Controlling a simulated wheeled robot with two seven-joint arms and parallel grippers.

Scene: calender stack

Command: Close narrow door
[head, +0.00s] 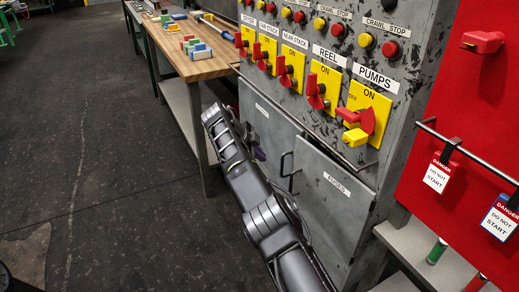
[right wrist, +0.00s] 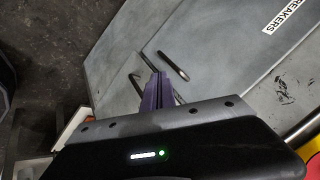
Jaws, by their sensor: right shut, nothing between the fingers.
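The grey cabinet has two lower doors side by side. The door labelled FUSES (head: 345,205) is on the right, with a dark bar handle (head: 286,166) near its left edge. The door labelled BREAKERS (head: 272,118) is on the left and also shows in the right wrist view (right wrist: 225,45). I cannot tell for sure which is the narrow one, or how far either stands open. My right gripper (head: 259,153), with purple fingers, is shut and empty in front of the BREAKERS door, left of the handle. Its fingers (right wrist: 160,80) appear close to dark handle bars (right wrist: 172,66). My left gripper is out of view.
A wooden workbench (head: 215,65) with coloured blocks stands left of the cabinet. Yellow switch plates with red handles (head: 318,90) sit above the doors. A red panel (head: 455,95) with danger tags and a grey shelf (head: 425,245) is at right. The floor at left is clear.

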